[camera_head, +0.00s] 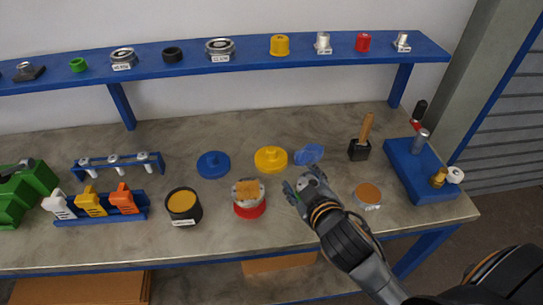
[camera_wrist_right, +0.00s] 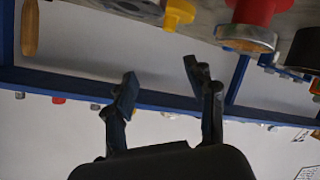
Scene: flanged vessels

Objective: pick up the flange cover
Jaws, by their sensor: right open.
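Several knobbed, flange-cover-like discs lie on the grey table: a blue one (camera_head: 213,165), a yellow one (camera_head: 270,159) and a pale blue one (camera_head: 308,154). I cannot tell which one the task means. The yellow one also shows at the top of the right wrist view (camera_wrist_right: 179,12). My right gripper (camera_head: 303,186) is open and empty, just in front of the pale blue disc, with its fingers apart in the wrist view (camera_wrist_right: 160,73). It touches no disc that I can see. My left gripper is not in view.
A red vessel with a metal flange (camera_head: 249,208) stands left of my right gripper, and a black vessel (camera_head: 183,203) further left. A silver round container (camera_head: 368,195) is to the right. A brush (camera_head: 361,145) and blue stand (camera_head: 421,175) are beyond. A blue shelf (camera_head: 200,64) runs behind.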

